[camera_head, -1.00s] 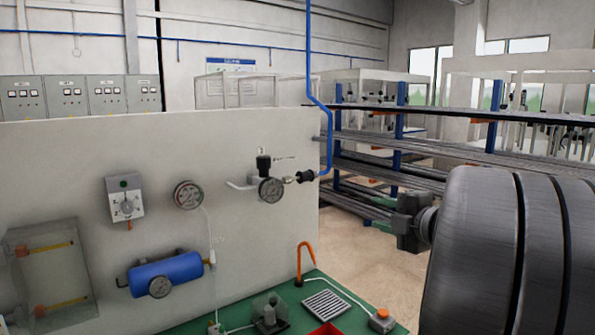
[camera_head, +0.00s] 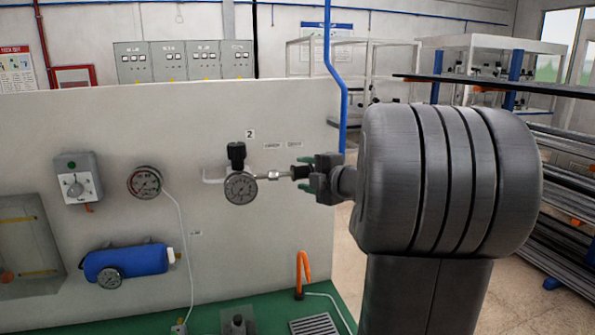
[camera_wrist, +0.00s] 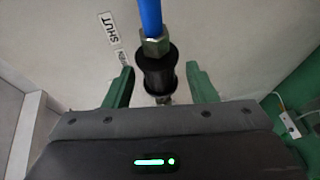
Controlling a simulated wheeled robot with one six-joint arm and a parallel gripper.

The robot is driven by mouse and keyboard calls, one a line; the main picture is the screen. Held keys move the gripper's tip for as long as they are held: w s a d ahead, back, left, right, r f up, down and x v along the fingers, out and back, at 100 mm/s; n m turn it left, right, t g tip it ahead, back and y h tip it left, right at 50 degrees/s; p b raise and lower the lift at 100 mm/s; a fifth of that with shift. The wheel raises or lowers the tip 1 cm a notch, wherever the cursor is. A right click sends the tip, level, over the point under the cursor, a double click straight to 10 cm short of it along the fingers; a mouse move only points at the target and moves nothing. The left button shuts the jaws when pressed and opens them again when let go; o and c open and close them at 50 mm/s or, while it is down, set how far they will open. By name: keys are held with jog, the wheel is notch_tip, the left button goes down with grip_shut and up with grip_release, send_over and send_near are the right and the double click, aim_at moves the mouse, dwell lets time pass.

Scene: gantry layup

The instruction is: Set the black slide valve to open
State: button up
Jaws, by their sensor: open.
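The black slide valve (camera_head: 300,172) is a short black sleeve at the right end of the pipe from the regulator gauge on the white panel. My gripper (camera_head: 316,178) has green fingers and is at the valve's right end. In the wrist view my gripper (camera_wrist: 160,85) is open, one finger on each side of the sleeve, with visible gaps. A label reading SHUT (camera_wrist: 108,28) is on the panel beside it; a second label is partly covered.
A regulator with a round gauge (camera_head: 240,187) sits left of the valve. The blue hose (camera_head: 343,100) rises behind my arm. A blue cylinder (camera_head: 125,262), another gauge (camera_head: 145,182) and an orange hook (camera_head: 302,270) are lower or farther left.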

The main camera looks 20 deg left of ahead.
aim_at(303, 173)
jog(key=x, duration=0.2)
jog(key=shift+w+a, duration=0.3)
jog(key=shift+w+a+f, duration=0.15)
jog(key=shift+w+a, duration=0.1)
jog(key=shift+a, duration=0.25)
